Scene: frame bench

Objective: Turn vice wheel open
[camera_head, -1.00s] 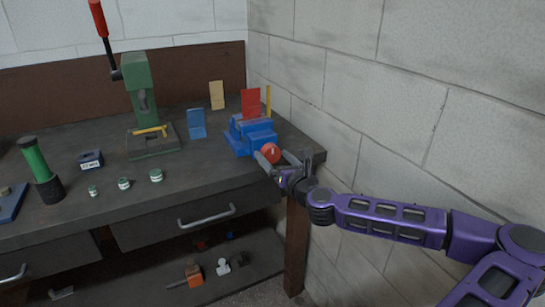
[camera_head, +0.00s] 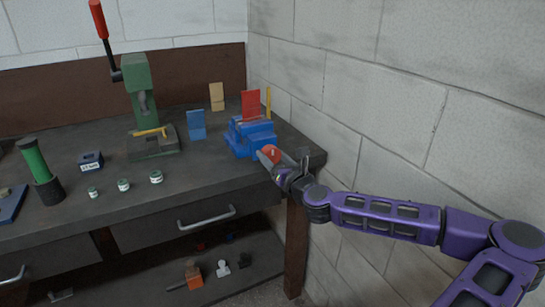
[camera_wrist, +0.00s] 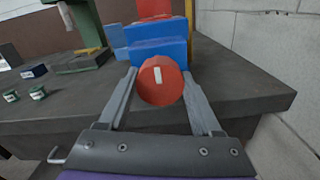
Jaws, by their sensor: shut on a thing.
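A blue vice (camera_head: 250,136) stands on the bench top near its right corner. Its red wheel (camera_head: 270,153) faces the front edge, and a white mark shows on it. In the wrist view the red wheel (camera_wrist: 161,81) sits between my two grey fingers, with its white mark nearly upright. My gripper (camera_head: 281,162) is at the front of the vice, shut on the wheel, one finger on each side. In the wrist view the blue vice body (camera_wrist: 157,45) is behind the wheel. The fingers' contact with the wheel's rim is partly hidden.
A green press (camera_head: 140,90) with a red-tipped lever stands at the back of the bench. Small green-and-white jars (camera_head: 124,184) and a green cylinder (camera_head: 35,160) are to the left. A block wall rises close on the right. A drawer handle (camera_head: 206,218) is below the bench top.

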